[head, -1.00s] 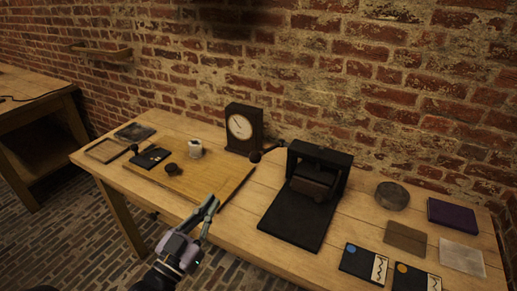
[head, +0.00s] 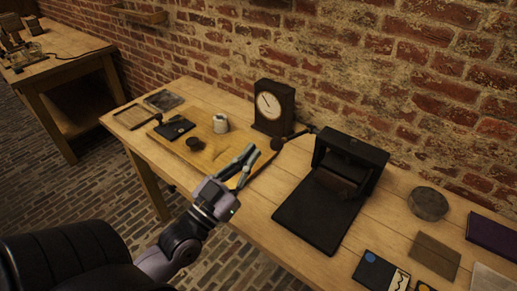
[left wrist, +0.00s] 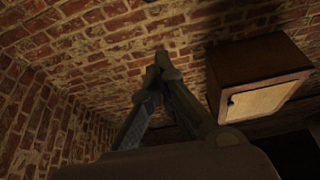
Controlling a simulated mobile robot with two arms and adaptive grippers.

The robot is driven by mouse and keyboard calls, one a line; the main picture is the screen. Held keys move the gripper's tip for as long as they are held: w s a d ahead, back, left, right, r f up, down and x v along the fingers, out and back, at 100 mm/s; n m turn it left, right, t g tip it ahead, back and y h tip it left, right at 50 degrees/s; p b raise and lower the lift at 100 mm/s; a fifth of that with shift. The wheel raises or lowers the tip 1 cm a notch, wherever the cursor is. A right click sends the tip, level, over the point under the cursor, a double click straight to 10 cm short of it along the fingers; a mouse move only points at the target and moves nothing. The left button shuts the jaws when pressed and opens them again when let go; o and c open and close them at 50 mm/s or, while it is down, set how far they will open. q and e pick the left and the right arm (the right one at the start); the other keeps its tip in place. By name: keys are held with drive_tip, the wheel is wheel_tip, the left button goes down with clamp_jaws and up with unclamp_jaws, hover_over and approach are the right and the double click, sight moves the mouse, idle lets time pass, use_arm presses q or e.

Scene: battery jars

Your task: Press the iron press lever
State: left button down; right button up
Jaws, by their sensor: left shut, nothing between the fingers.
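The iron press (head: 350,158) is a black frame with a dark block inside, standing on the table with a black bed (head: 318,222) in front. Its lever (head: 300,133) sticks out to the left and ends in a dark ball knob (head: 277,143). My left gripper (head: 254,151) is shut and empty, a little left of the knob, with a small gap seeming to lie between them. In the left wrist view its fingertips (left wrist: 161,60) meet in front of the brick wall; I cannot make out the lever there. My right gripper is not in view.
A wooden board (head: 203,158) holds a white jar (head: 220,124) and a dark cup (head: 194,144). A round tin (head: 428,203) sits right of the press.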

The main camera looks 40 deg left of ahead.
use_arm(q)
drive_tip(key=p+x, duration=0.3)
drive_tip(key=x, duration=0.5)
drive_tip(key=f, duration=0.1)
drive_tip(key=w+f, duration=0.1)
drive_tip(key=f, duration=0.1)
drive_tip(key=shift+f+b, duration=0.3)
drive_tip(key=shift+f, duration=0.05)
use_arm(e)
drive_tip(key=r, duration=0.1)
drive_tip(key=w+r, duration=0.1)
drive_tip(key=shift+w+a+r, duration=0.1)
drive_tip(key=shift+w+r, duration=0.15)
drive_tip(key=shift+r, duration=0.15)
use_arm(q)
wheel_tip(320, 180, down, 8)
drive_tip(key=s+t+b, duration=0.1)
drive_tip(key=s+b, duration=0.1)
drive_tip(key=b, duration=0.6)
drive_tip(key=shift+f, duration=0.2)
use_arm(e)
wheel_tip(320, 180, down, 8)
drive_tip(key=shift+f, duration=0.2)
use_arm(q)
drive_tip(key=shift+s+a, duration=0.1)
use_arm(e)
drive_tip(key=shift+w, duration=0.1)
